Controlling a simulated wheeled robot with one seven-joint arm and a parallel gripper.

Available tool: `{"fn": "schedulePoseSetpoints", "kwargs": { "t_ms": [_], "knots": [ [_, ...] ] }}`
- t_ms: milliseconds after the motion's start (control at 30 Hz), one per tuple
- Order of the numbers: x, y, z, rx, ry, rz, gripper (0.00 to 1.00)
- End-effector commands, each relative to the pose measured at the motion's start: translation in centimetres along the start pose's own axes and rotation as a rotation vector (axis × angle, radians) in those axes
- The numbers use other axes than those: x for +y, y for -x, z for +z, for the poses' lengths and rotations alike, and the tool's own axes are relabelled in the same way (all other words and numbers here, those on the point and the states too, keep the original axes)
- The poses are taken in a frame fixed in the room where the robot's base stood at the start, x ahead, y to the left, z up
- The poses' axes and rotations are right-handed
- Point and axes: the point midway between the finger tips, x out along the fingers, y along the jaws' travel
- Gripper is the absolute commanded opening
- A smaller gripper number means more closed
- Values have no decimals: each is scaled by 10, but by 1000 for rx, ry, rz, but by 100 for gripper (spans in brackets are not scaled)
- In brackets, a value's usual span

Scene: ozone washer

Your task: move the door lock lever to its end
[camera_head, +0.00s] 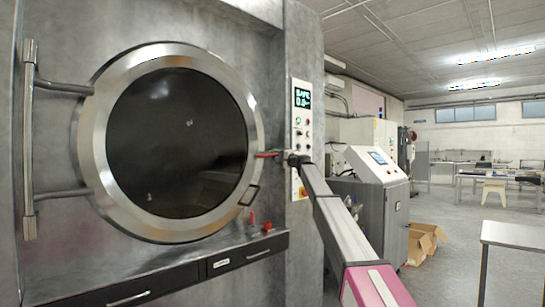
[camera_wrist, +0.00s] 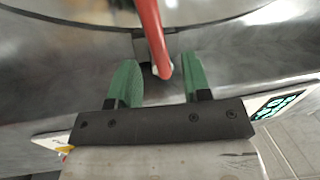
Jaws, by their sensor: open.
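The door lock lever is a red handle (camera_head: 267,154) at the right rim of the round door (camera_head: 178,140). In the wrist view the red lever (camera_wrist: 152,38) runs down from the top, and its tip lies between the two green fingertips. My gripper (camera_wrist: 160,82) is open, with one finger on each side of the lever's tip and a visible gap to each. In the head view my gripper (camera_head: 288,158) is small, just right of the lever, with my arm reaching in from the lower right. The round door appears closed against the washer.
A control panel (camera_head: 301,118) with a lit display is on the washer front close to my gripper. A ledge with drawers (camera_head: 225,262) juts out below the door, with small red parts (camera_head: 267,227) on it. A metal table (camera_head: 513,234) stands at the right.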

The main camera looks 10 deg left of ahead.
Motion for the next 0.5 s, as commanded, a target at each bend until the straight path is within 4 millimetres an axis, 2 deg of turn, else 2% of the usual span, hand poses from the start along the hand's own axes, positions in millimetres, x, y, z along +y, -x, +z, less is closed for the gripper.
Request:
{"fn": "schedulePoseSetpoints", "kwargs": {
  "t_ms": [33,200,500],
  "knots": [
    [0,14,2,0,0,0,44],
    [0,36,1,1,-1,0,44],
    [0,40,0,0,-1,0,44]
  ]
}}
